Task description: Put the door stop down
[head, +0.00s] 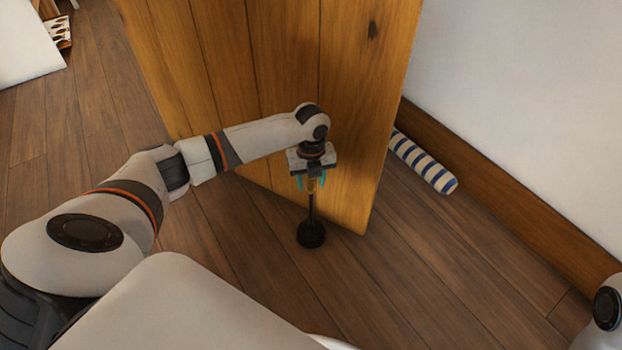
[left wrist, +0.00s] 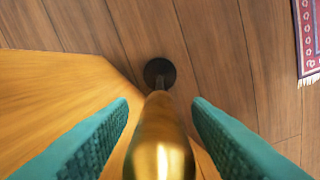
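The door stop has a round black base (head: 311,235), a thin dark stem and a brass handle. It is upright, its base seemingly on the floor by the lower edge of the wooden door (head: 290,80). My left gripper (head: 311,184) is above it, pointing down, its teal fingers on either side of the handle. In the left wrist view the brass handle (left wrist: 160,145) lies between the fingers, with a gap showing on each side. The base (left wrist: 159,73) shows beyond it. My right gripper is out of view.
A blue-and-white striped roll (head: 425,165) lies on the floor behind the door, by the wooden skirting board (head: 510,190). A patterned red rug (left wrist: 309,40) shows at the left wrist view's corner. The plank floor (head: 420,280) in front of the door is clear.

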